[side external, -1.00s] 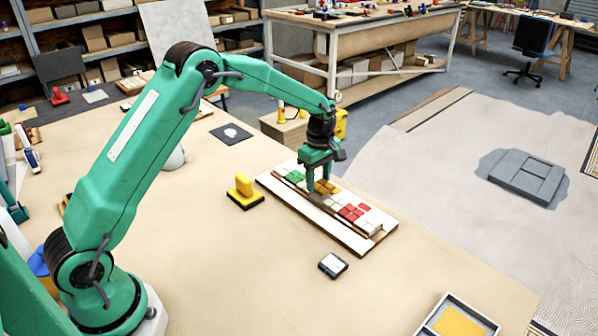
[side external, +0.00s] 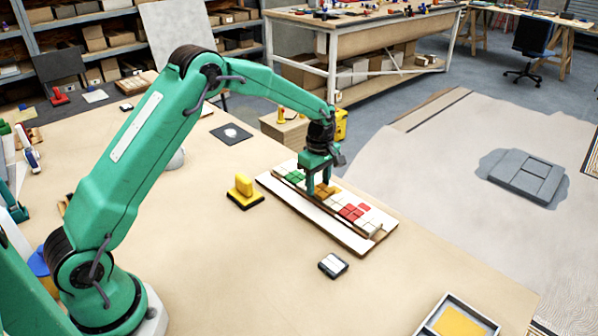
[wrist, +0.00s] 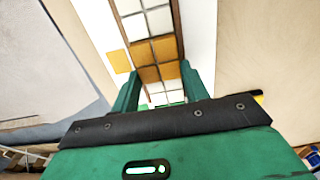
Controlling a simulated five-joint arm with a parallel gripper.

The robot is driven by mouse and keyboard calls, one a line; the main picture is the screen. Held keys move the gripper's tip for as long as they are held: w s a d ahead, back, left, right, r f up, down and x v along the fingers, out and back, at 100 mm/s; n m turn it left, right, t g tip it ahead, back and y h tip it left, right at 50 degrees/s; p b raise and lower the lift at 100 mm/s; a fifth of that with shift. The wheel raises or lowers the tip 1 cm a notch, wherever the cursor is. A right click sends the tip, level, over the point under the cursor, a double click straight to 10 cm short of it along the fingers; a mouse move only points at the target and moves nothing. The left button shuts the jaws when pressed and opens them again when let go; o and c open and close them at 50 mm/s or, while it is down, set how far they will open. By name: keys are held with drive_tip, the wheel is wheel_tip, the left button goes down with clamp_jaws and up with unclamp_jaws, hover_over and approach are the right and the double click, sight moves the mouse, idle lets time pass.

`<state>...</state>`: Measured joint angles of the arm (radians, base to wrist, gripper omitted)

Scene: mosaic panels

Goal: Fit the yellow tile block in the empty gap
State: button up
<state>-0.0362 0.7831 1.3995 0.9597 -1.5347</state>
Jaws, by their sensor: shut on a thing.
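The mosaic panel (side external: 319,216) lies on the table, with white borders, a brown inner frame and green, yellow, red and white tiles. My gripper (side external: 321,191) points down over its yellow section, with its fingertips low at the tiles. It is shut on the yellow tile block (wrist: 158,72), which shows between the fingers in the wrist view. The block looks level with or just above the surrounding tiles; I cannot tell whether it is seated. The gap itself is hidden by the fingers and the block.
A yellow-handled tool (side external: 243,191) stands on the table left of the panel. A small dark-edged block (side external: 333,265) lies in front of it. A tray with a yellow sheet (side external: 456,322) is at the front right. The table between them is clear.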

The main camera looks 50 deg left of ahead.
sight(318, 187)
drive_tip(key=shift+f, duration=0.35)
drive_tip(key=o, duration=1.1)
wheel_tip(318, 187, up, 7)
drive_tip(key=shift+r, duration=0.4)
